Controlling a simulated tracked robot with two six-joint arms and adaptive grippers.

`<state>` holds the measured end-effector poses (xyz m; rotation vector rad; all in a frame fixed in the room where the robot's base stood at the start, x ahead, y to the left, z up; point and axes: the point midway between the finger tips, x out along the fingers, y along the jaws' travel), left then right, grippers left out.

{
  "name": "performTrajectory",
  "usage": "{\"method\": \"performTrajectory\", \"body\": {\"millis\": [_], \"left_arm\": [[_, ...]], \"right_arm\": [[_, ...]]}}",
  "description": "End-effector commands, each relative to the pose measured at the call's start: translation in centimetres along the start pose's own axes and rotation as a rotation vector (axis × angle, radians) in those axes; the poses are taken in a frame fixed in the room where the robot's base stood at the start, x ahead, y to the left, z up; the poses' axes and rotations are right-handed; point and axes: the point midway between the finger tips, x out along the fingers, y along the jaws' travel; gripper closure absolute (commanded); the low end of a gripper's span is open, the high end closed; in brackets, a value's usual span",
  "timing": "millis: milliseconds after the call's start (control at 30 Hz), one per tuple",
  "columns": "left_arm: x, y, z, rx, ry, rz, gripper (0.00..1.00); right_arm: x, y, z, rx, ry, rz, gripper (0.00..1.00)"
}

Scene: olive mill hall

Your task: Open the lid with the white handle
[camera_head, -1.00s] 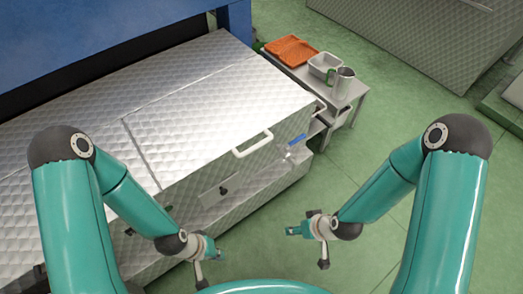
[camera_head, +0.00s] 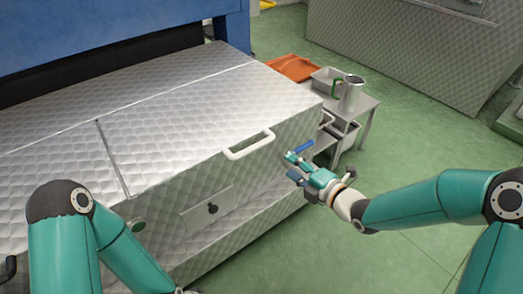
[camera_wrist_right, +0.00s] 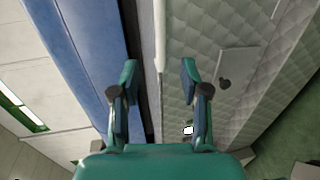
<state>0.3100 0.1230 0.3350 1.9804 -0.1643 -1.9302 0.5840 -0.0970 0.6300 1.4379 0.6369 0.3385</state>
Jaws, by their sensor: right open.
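The lid (camera_head: 195,125) is a quilted steel cover on the long metal machine and lies closed. Its white handle (camera_head: 249,146) is a bar on the front edge, toward the right end. My right gripper (camera_head: 291,166) is to the right of the handle and apart from it, in front of the machine's right end. It is open and empty; both fingers also show in the right wrist view (camera_wrist_right: 160,75), with nothing between them.
The green floor (camera_head: 300,245) in front is open.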

Motion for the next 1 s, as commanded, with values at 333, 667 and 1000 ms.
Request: {"method": "performTrajectory", "body": {"millis": [333,667,1000], "left_arm": [[0.7,-0.3,0.0,0.0,0.0,0.0,1.0],[1.4,-0.5,0.0,0.0,0.0,0.0,1.0],[1.6,-0.6,0.0,0.0,0.0,0.0,1.0]], "right_arm": [[6.7,-0.2,-0.2,0.004,0.003,-0.001,0.55],[13.2,-0.2,-0.1,0.006,0.001,-0.002,0.55],[15.7,-0.1,0.0,0.008,-0.001,-0.003,0.55]]}}
